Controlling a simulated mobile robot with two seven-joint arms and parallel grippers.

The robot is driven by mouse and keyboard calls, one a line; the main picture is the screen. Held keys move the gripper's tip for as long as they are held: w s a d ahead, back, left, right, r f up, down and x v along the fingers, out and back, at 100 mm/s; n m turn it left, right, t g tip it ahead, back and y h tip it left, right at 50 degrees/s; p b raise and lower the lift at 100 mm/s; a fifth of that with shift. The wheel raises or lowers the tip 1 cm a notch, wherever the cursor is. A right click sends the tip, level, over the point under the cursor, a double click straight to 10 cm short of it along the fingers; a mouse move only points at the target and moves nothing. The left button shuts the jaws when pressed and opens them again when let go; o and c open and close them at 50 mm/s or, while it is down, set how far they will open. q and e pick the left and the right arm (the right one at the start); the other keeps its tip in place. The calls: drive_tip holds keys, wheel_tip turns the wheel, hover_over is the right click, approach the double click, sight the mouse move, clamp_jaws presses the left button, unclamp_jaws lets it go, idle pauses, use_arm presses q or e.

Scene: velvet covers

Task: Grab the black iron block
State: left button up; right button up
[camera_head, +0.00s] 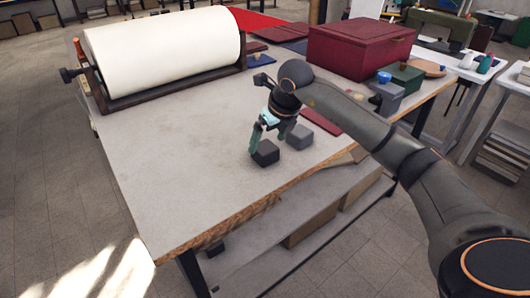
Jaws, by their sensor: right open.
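A black iron block (266,153) lies on the grey worktable (185,180), near its front edge. My right gripper (267,143) points down over this block with its fingers apart. One finger is at the block's left side and the other is above its right side; I cannot tell whether either touches it. A similar dark grey block (300,138) lies just to the right and behind. My left gripper is out of view.
A big white roll (165,50) on a dark stand fills the back left. A dark red box (360,47), a green box (403,78) and a grey block (387,97) with a blue item stand at the right. A red board (322,121) lies beside the blocks. The table's left front is clear.

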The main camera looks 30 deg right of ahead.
sight(265, 146)
drive_tip(key=x, duration=0.4)
drive_tip(key=shift+w+d+f, duration=0.2)
drive_tip(key=shift+w+f, duration=0.05)
drive_tip(key=shift+f, duration=0.05)
drive_tip(key=shift+r, duration=0.1)
clamp_jaws()
drive_tip(key=shift+w+r, duration=0.1)
idle(0.6)
